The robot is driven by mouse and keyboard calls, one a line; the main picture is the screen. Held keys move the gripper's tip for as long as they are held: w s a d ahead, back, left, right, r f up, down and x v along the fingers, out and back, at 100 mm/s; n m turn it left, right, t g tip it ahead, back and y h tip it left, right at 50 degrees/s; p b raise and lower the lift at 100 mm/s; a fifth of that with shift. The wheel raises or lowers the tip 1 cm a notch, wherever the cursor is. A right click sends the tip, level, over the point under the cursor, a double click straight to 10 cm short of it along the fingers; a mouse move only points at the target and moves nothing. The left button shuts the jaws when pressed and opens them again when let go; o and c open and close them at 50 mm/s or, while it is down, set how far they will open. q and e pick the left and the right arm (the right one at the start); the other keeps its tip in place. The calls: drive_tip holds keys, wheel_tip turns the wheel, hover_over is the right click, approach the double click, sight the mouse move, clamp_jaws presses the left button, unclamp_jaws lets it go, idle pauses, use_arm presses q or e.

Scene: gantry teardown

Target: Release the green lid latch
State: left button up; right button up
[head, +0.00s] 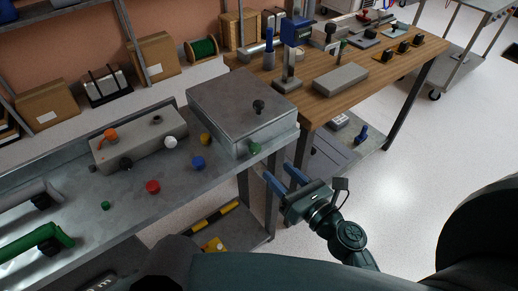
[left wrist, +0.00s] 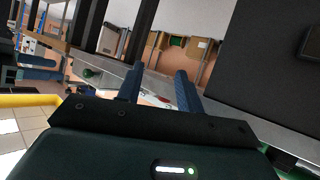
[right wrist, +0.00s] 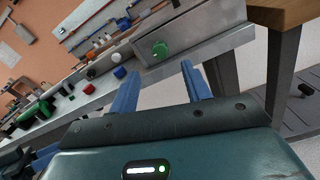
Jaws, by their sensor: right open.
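The green lid latch (head: 255,148) is a small round knob on the front side of a grey metal box (head: 243,106) with a closed lid. In the right wrist view the green latch (right wrist: 160,49) is ahead of the fingers, above the gap between them. My right gripper (head: 280,180) is open and empty, below and a little right of the latch, apart from it, beyond the bench's front edge. My left gripper (left wrist: 158,88) shows in the left wrist view with its fingers apart and nothing seen between them. It does not show clearly in the head view.
Red (head: 153,187), blue (head: 198,162) and yellow (head: 206,138) knobs stand left of the box. A grey block (head: 138,139) lies behind them. A wooden table (head: 333,101) with tools adjoins at right.

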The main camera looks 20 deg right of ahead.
sight(257, 151)
drive_tip(key=p+x, duration=0.1)
drive_tip(key=x, duration=0.8)
drive_tip(key=shift+c, duration=0.5)
drive_tip(key=c, duration=0.9)
